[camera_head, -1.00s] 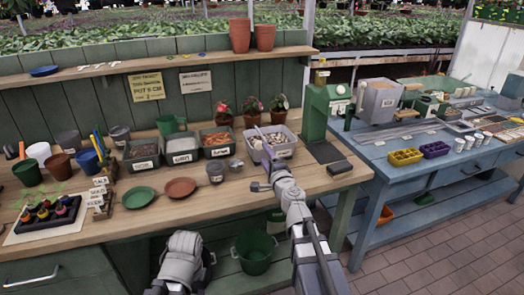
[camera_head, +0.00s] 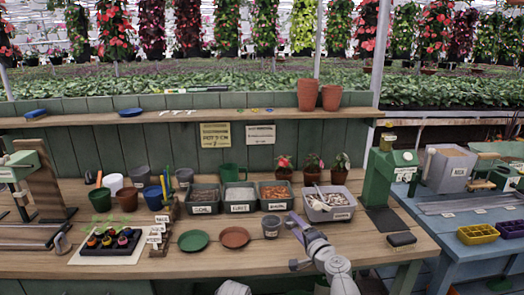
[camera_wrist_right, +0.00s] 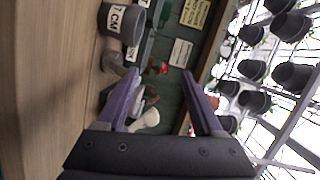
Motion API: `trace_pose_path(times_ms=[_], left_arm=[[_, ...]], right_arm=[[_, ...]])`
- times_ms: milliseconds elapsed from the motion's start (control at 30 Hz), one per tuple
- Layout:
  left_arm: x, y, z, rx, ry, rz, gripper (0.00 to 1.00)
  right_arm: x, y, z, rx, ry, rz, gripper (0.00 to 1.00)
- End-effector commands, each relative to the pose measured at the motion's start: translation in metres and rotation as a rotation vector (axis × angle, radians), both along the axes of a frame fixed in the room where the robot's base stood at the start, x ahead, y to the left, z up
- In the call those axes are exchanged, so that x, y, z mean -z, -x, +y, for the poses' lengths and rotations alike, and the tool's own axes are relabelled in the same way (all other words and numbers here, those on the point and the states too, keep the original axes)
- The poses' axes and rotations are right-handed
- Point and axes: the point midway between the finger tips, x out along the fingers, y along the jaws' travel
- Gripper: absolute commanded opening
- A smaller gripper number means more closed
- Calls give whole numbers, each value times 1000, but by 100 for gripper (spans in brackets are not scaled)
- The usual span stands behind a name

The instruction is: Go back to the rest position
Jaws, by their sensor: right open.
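My right gripper (camera_head: 297,224) reaches up from the lower right of the head view, its purple fingers just in front of the grey tray (camera_head: 345,213) of small pale items. In the right wrist view its two purple fingers (camera_wrist_right: 163,86) stand apart with nothing held between them. A grey pot marked 7 CM (camera_wrist_right: 121,22) shows beyond them, apart from the fingers. Of my left arm only a grey rounded part shows at the bottom edge of the head view; its fingers are out of sight.
The wooden bench (camera_head: 130,263) holds labelled trays (camera_head: 241,206), a green saucer (camera_head: 194,240), a brown saucer (camera_head: 235,237), a grey pot (camera_head: 271,228) and a seedling tray (camera_head: 112,247). A green press (camera_head: 393,175) stands right. The bench front is mostly clear left of my right arm.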

Motion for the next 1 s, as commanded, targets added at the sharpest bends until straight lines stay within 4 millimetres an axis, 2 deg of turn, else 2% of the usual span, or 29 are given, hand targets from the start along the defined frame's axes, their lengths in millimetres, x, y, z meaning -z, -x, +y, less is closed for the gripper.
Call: trace_pose_path(times_ms=[33,100,167,200,300,367,433,500,600,700,800,1000], left_arm=[[-14,0,0,0,0,0,50],[-24,0,0,0,0,0,50],[-33,0,0,0,0,0,50],[-39,0,0,0,0,0,50],[-53,0,0,0,0,0,50],[-61,0,0,0,0,0,50],[-69,0,0,-1,0,0,50],[-75,0,0,-1,0,0,50],[-83,0,0,-1,0,0,50],[-86,0,0,-1,0,0,50],[-88,0,0,-1,0,0,50],[-87,0,0,-1,0,0,50]], right_arm=[[0,13,37,-116,98,30,68],[15,35,81,-281,248,86,68],[33,60,113,-423,385,146,68],[46,79,130,-517,479,193,68],[78,130,152,-730,715,326,68],[94,159,152,-838,851,415,68],[106,191,145,-939,998,523,68],[113,217,132,-1014,1126,627,68],[114,244,112,-1078,1268,757,68],[111,260,97,-1109,1360,851,68],[109,268,88,-1121,1409,903,68],[109,271,84,-1122,1424,922,68]])
